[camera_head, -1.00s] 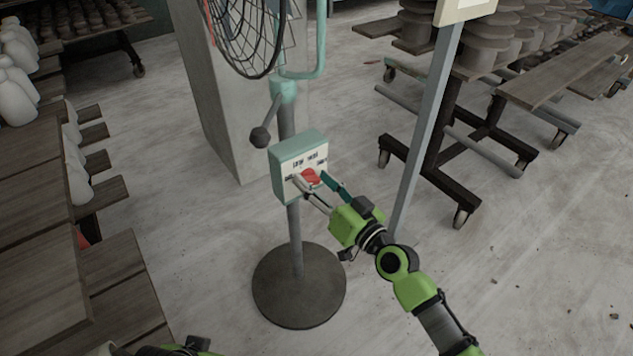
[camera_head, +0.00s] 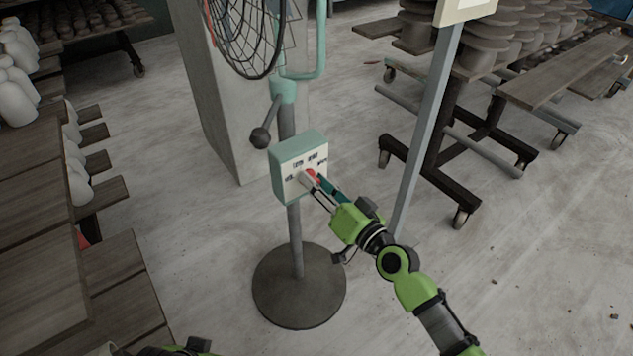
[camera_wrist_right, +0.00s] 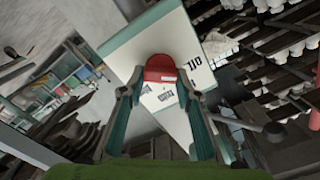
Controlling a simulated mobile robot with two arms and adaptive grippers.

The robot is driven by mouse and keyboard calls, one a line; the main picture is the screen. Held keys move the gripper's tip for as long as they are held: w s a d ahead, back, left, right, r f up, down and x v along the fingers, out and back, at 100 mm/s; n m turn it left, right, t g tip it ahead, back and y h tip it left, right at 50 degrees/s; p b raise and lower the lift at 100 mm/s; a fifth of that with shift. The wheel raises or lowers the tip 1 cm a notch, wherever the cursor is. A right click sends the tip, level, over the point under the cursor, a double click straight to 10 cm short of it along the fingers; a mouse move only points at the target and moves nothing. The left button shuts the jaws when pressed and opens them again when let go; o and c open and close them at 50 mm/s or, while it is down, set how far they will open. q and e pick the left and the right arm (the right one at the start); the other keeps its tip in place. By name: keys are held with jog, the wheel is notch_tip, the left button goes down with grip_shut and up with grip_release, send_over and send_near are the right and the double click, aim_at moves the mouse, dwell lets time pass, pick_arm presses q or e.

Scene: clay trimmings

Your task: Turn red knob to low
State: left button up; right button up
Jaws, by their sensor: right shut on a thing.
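The red knob (camera_head: 311,174) is on the pale front panel of the teal control box (camera_head: 287,179), partly hidden by my fingers. Dark labels are printed around it, too small to read surely. My right gripper (camera_head: 313,180) is shut on the knob, a finger on either side. In the right wrist view the red knob (camera_wrist_right: 160,68) sits between the two fingertips, in front of the white panel, whose labels look tilted. At the bottom left edge of the head view, a green and black part of my left arm shows; its fingers cannot be made out.
The box is on the post of a caged fan (camera_head: 243,35) with a round base (camera_head: 298,300). A grey post (camera_head: 428,130) stands close right of my arm. Wheeled racks (camera_head: 440,165) are at right, wooden boards (camera_head: 40,230) at left. Floor between is open.

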pick_arm(q)
jog(key=shift+f, duration=0.35)
pick_arm(e)
jog(key=shift+d+f+m, duration=0.1)
jog(key=shift+f+m, duration=0.05)
jog(key=shift+m, duration=2.75)
pick_arm(q)
jog(key=shift+f, duration=0.1)
pick_arm(e)
jog(key=shift+m, duration=0.3)
jog(key=o, duration=1.1)
jog(key=v, duration=1.2)
pick_arm(q)
jog(key=shift+d, duration=0.1)
